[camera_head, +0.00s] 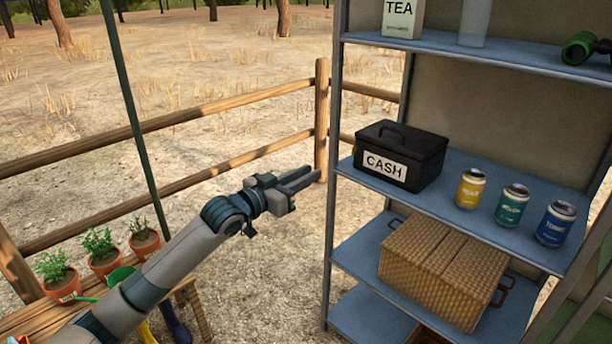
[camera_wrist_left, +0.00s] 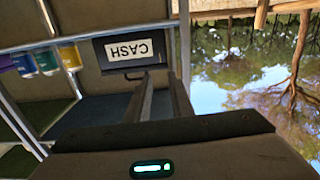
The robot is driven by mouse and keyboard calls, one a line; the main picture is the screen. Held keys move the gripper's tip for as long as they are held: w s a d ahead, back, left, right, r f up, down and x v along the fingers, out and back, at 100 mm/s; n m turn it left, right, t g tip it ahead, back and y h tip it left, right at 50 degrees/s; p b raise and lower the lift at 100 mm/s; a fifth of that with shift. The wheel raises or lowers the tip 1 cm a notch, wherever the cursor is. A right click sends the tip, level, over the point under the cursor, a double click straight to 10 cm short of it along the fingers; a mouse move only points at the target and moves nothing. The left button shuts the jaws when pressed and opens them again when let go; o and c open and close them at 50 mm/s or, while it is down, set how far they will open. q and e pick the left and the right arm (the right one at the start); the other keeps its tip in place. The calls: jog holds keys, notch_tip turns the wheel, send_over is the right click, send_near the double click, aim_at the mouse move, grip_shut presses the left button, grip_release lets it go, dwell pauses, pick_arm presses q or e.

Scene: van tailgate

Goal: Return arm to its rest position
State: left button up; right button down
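My left arm (camera_head: 150,280) reaches in from the lower left in the head view. Its left gripper (camera_head: 314,173) is held in the air just left of the shelf unit, short of the cash box. The gripper's two fingers show apart with nothing between them; they also show in the left wrist view (camera_wrist_left: 161,80). The black cash box (camera_head: 402,155) stands on the middle shelf and appears upside down beyond the fingertips in the left wrist view (camera_wrist_left: 133,47). My right gripper is not in view.
A metal shelf unit (camera_head: 337,120) holds a TEA box (camera_head: 402,18), several cans (camera_head: 512,205) and a wicker basket (camera_head: 445,268). Potted plants (camera_head: 103,262) stand on a wooden bench at lower left. A thin green pole (camera_head: 135,115) and a wooden fence (camera_head: 190,117) are behind my arm.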

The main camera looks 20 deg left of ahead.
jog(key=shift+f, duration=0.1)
